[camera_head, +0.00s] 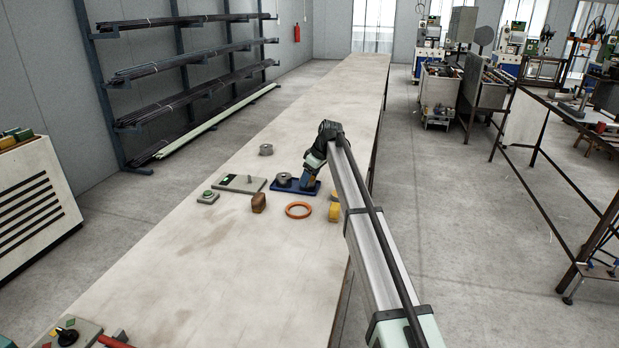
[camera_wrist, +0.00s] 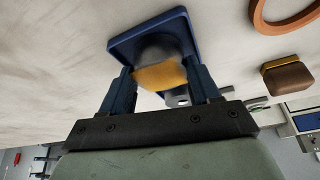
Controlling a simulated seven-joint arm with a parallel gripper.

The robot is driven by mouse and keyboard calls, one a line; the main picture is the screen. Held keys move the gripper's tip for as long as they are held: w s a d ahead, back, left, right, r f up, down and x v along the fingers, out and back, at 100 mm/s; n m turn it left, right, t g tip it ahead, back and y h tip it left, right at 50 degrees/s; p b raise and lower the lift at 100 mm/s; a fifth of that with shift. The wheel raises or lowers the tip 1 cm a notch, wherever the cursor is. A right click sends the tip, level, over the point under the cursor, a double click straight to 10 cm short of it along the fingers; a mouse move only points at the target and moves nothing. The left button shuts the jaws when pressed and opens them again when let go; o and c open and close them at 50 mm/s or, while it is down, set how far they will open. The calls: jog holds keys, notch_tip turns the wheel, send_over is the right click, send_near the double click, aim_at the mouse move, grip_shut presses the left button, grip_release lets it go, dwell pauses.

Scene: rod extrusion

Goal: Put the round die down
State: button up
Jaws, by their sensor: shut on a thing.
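In the wrist view, my gripper (camera_wrist: 160,88) is shut on a grey, rounded piece (camera_wrist: 158,46), which I take to be the round die. Its near side shows orange-yellow (camera_wrist: 160,75). It is over the blue tray (camera_wrist: 122,45); I cannot tell whether it touches the tray floor. In the head view, my gripper (camera_head: 308,181) is low at the right part of the blue tray (camera_head: 298,194) and mostly hides the held piece. A grey round die (camera_head: 284,179) sits in the left part of the tray.
An orange ring (camera_head: 298,210), a brown block (camera_head: 258,203) and a yellow block (camera_head: 334,212) lie in front of the tray. A plate with a pin (camera_head: 240,183) and a green-button box (camera_head: 208,197) are left. Another grey cylinder (camera_head: 266,149) stands behind.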

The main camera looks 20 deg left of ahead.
jog(key=shift+f, duration=0.15)
jog(key=o, duration=1.4)
jog(key=v, duration=1.2)
